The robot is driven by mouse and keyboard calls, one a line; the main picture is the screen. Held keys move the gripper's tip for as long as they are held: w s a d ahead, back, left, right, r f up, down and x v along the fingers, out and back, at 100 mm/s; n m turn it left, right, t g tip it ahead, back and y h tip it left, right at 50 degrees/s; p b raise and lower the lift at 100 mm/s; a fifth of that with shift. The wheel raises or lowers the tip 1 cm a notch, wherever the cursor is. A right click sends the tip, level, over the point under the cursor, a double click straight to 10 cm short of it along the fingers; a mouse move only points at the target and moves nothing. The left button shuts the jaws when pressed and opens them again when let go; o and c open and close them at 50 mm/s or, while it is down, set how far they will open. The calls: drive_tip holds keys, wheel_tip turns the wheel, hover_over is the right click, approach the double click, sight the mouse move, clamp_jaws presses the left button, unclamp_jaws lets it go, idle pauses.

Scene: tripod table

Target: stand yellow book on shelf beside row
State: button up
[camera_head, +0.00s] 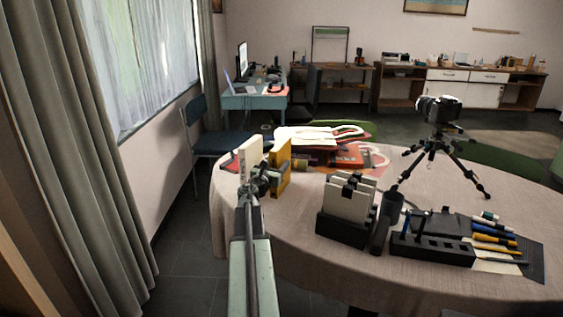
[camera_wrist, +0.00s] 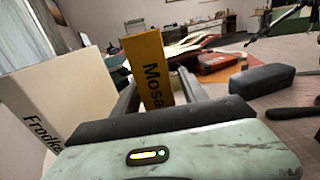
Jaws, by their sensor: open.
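The yellow book (camera_head: 284,168) stands upright at the table's left side. In the wrist view the yellow book (camera_wrist: 147,62), lettered "Mosa", rises between my fingers, its lower part hidden by my gripper's body. My gripper (camera_head: 264,180) is open around it, with a finger on each side; contact is unclear. A white book (camera_head: 251,153) stands just left of it, and in the wrist view this white book (camera_wrist: 62,95) reads "Frodke". I cannot tell which thing is the task's shelf or row.
A black holder with white upright items (camera_head: 348,202) stands on the round table (camera_head: 300,222). A black organizer (camera_head: 432,248), pens and a camera on a tripod (camera_head: 438,145) are to the right. Folders and papers (camera_head: 330,145) lie behind the yellow book. A blue chair (camera_head: 215,142) stands beyond.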

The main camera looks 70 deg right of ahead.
drive_tip(key=a, duration=0.8)
drive_tip(key=shift+a, duration=0.4)
drive_tip(key=shift+w, duration=0.1)
